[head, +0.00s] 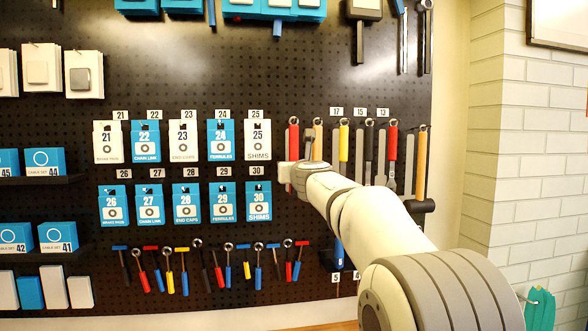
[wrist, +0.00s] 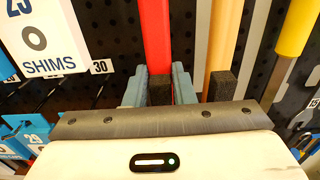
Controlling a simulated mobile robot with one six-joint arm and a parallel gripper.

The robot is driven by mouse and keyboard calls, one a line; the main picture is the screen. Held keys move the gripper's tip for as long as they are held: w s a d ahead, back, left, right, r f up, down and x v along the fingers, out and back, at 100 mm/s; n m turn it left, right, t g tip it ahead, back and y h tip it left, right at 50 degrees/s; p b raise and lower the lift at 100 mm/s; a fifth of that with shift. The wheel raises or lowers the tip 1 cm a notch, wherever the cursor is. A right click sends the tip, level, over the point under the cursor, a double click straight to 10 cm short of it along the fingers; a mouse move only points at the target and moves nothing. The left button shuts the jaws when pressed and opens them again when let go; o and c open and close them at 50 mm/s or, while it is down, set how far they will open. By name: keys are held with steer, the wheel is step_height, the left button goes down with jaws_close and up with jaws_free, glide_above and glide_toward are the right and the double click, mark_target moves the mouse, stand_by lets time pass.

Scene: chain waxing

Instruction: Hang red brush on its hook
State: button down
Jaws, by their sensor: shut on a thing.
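The red brush has a long red handle that shows in the head view (head: 293,138) at the left end of the tool row on the black pegboard. In the wrist view its red handle (wrist: 155,35) runs upright from the top edge down between my fingers. My gripper (wrist: 160,88) is shut on the red brush, with a grey finger on either side. In the head view my gripper (head: 287,174) is at the brush's lower part, close to the board. The hook is hidden, so I cannot tell whether the brush is on it.
A tan-handled brush (head: 317,135) hangs close on the right, also in the wrist view (wrist: 226,40), then a yellow-handled tool (head: 344,140). SHIMS packets (head: 257,142) hang on the left. Small tools hang below. A tiled wall (head: 530,130) stands at the right.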

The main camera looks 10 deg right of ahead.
steer(key=c, duration=1.1)
jaws_free()
steer(key=shift+c, duration=0.2)
steer(key=s+b, duration=0.1)
steer(key=s, duration=0.8)
steer(key=shift+b, duration=0.35)
stand_by(0.5)
